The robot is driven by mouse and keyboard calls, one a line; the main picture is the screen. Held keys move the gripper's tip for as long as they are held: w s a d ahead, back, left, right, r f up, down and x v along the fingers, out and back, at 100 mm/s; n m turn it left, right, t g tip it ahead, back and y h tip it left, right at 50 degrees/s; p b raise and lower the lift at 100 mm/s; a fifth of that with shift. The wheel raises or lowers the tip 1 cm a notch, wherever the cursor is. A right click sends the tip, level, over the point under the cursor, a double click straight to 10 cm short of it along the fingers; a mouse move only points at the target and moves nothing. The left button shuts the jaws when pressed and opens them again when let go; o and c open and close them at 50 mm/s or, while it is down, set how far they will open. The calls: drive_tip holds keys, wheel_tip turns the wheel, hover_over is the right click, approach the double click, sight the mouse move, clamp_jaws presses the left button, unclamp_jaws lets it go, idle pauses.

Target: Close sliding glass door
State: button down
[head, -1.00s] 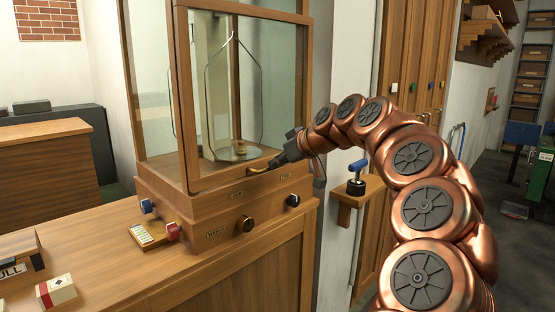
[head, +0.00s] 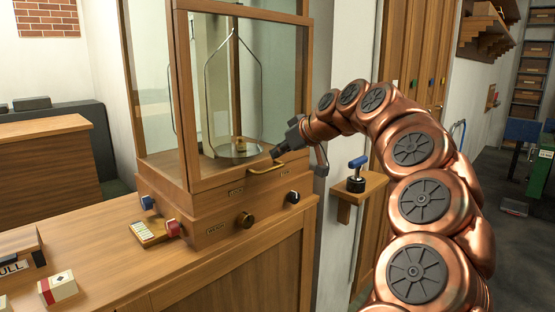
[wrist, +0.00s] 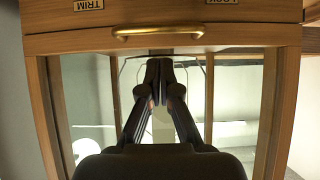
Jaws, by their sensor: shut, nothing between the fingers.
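The glass door is the front panel of a wooden balance case (head: 160,187). Its lower wooden rail (head: 222,180) lies low, close above the case base; I cannot tell whether a gap remains. A curved brass handle (head: 266,169) sits on that rail. It also shows in the wrist view (wrist: 158,33), with the rail (wrist: 240,40) beside the labelled base. My gripper (head: 276,154) is shut and empty, just above the handle in the head view and apart from it. In the wrist view, the fingers (wrist: 159,66) point toward the glass, with the handle beyond their tips.
A hanging pan (head: 240,149) is behind the glass. A blue-handled lever (head: 357,170) stands on a wall shelf (head: 365,189) at right. A small box (head: 58,289) lies on the counter.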

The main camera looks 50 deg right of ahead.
drive_tip(key=v, duration=1)
drive_tip(key=shift+r, duration=0.3)
drive_tip(key=w+a+f+n+g+y, duration=0.15)
drive_tip(key=a+f, duration=0.25)
drive_tip(key=a, duration=0.6)
drive_tip(key=w+a+f+n+g+y, duration=0.1)
drive_tip(key=w+a+f+g, duration=0.3)
drive_tip(key=a, duration=0.7)
drive_tip(key=s+a+f+g, duration=0.3)
drive_tip(key=s+a+f, duration=0.3)
drive_tip(key=a+f, duration=0.5)
drive_tip(key=s+a+f+m+g+h, duration=0.1)
drive_tip(key=s+a+f+g, duration=0.15)
drive_tip(key=s+f, duration=0.65)
drive_tip(key=s+a+f+m+g+h, duration=0.1)
drive_tip(key=s+a+f+g, duration=0.15)
drive_tip(key=s+f, duration=0.7)
wheel_tip(320, 180, up, 20)
drive_tip(key=s+p, duration=0.1)
drive_tip(key=p, duration=1.6)
drive_tip(key=shift+s, duration=0.2)
